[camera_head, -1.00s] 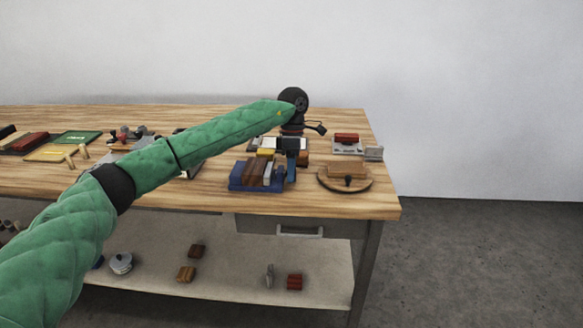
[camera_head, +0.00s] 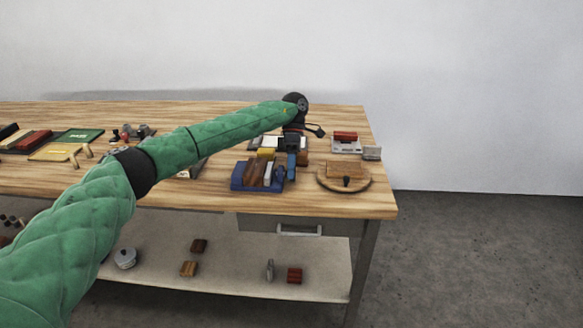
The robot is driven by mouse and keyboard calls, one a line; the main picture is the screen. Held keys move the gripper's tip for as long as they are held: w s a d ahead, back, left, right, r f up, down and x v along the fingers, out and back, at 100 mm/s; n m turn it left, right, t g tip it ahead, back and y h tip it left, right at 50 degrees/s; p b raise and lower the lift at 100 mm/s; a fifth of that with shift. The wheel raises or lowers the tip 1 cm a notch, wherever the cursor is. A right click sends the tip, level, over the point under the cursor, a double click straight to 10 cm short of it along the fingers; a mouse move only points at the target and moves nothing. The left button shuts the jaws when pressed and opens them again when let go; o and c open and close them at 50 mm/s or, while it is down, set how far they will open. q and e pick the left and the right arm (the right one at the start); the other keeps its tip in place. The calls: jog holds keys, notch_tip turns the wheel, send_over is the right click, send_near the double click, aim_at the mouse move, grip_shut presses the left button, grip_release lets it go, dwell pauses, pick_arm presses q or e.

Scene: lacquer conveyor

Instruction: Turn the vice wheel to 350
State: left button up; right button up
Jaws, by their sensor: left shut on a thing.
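My left arm in green padding reaches over the workbench (camera_head: 215,202) to its back right part. Its dark wrist (camera_head: 297,103) points down there. My left gripper (camera_head: 292,140) is small and dark at this distance, above a narrow blue upright part (camera_head: 291,165) beside a blue tray. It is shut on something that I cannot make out. I cannot clearly pick out the vice wheel; the arm and wrist cover part of this area. My right gripper is not in view.
The blue tray (camera_head: 238,184) holds several blocks. A round wooden board (camera_head: 361,183) with a block and a dark knob stands to its right. A red block (camera_head: 345,135) lies behind that. Green and yellow boards (camera_head: 78,135) lie at left. A shelf (camera_head: 225,265) runs below.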

pick_arm(q)
jog(key=shift+r, duration=0.1)
jog(key=o, duration=0.9)
jog(key=shift+o, duration=0.3)
